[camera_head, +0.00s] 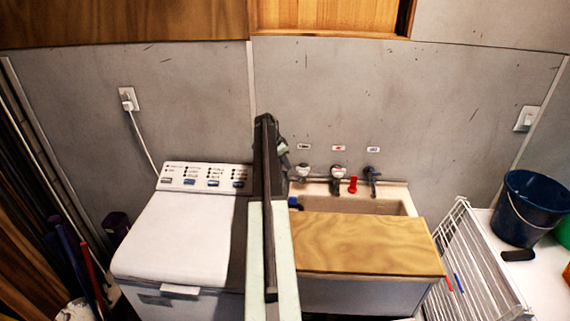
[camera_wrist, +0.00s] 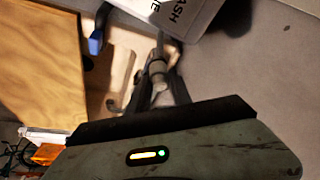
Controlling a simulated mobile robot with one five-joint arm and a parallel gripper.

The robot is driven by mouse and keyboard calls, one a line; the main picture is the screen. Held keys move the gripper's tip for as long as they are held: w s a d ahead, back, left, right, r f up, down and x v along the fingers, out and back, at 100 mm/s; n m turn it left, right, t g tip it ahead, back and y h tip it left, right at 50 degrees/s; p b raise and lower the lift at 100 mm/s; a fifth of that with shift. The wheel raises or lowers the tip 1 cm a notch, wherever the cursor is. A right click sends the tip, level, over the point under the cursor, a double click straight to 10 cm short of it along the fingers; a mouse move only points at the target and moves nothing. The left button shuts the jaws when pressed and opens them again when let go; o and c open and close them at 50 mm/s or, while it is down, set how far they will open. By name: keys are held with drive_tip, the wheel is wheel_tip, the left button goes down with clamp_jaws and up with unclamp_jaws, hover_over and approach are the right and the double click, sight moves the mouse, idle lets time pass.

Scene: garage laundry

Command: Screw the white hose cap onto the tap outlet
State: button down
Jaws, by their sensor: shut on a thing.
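In the wrist view my gripper (camera_wrist: 160,80) has its two dark fingers on either side of a small pale, rounded piece (camera_wrist: 157,70), which looks like the white hose cap. A thin grey pipe-like part shows just above it; I cannot tell whether the two touch or are threaded together. In the head view my arm stands up in the middle and hides most of my gripper, beside the left tap (camera_head: 303,172). A middle tap (camera_head: 338,173) and a right tap (camera_head: 373,176) with a dark handle are on the wall pipe over the sink. The left tap's outlet is hidden.
A wooden board (camera_head: 365,243) covers the front of the sink (camera_head: 400,206). A red fitting (camera_head: 352,185) is between the taps, and a blue piece (camera_wrist: 96,43) is at the sink's left edge. The white washing machine (camera_head: 180,235) is left; a drying rack (camera_head: 465,255) and blue bucket (camera_head: 530,208) are right.

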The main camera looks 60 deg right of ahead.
drive_tip(key=shift+m, duration=0.3)
drive_tip(key=c, duration=1.1)
unclamp_jaws()
drive_tip(key=p+v, duration=0.7)
drive_tip(key=shift+w+r, duration=0.15)
drive_tip(key=shift+r, duration=0.25)
